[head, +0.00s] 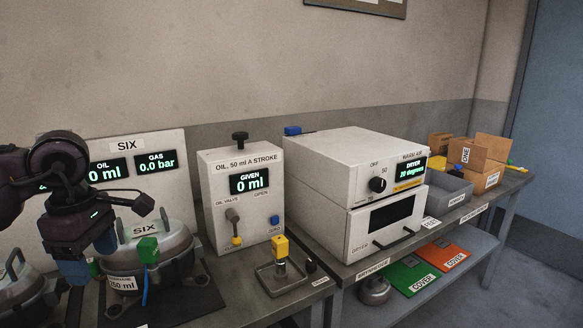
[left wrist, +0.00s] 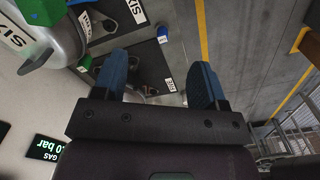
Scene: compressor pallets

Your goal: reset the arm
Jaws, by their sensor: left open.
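My left arm comes in from the left in the head view. Its gripper (head: 92,268) hangs fingers down in front of the SIX compressor (head: 172,248). In the left wrist view the blue fingers of the left gripper (left wrist: 160,82) are spread apart with nothing held between them. The SIX compressor (left wrist: 40,35) also shows at the upper left of that view, to the side of the fingers. My right gripper is in neither view.
An oil dispenser (head: 242,200) reading 0 ml stands beside the compressor. A dryer (head: 352,165) reading 20 degrees, a grey bin (head: 445,190) and cardboard boxes (head: 485,160) stand further right. Green (head: 412,275) and orange (head: 443,256) covers lie on the lower shelf.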

